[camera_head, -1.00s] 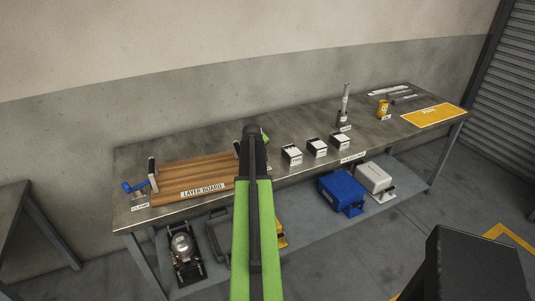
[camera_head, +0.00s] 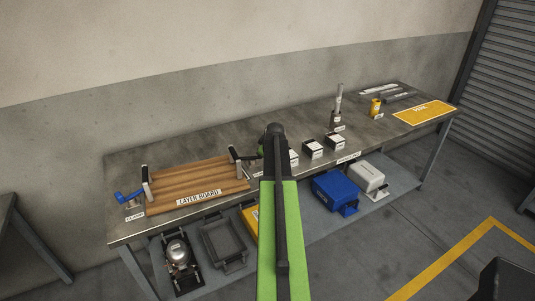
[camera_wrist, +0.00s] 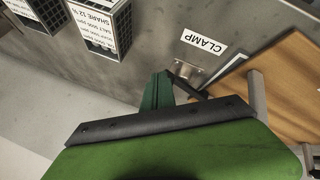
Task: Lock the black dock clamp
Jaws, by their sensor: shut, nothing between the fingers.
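The black dock clamp (camera_wrist: 187,72) shows in the wrist view as a small metal bracket with a dark lever, beside a CLAMP label (camera_wrist: 204,42) and the wooden layer board. In the head view its dark lever (camera_head: 248,158) shows at the board's right end, partly hidden by my arm. My gripper (camera_wrist: 157,90) has its green fingers together and empty, just left of the clamp's bracket and lever in the wrist view. I cannot tell whether they touch. In the head view my arm mostly hides the gripper.
The layer board (camera_head: 197,186) lies on the grey bench (camera_head: 290,133) with upright posts at its ends. A blue clamp (camera_head: 128,196) sits at its left end. Several labelled boxes (camera_head: 313,149) stand right of my arm.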

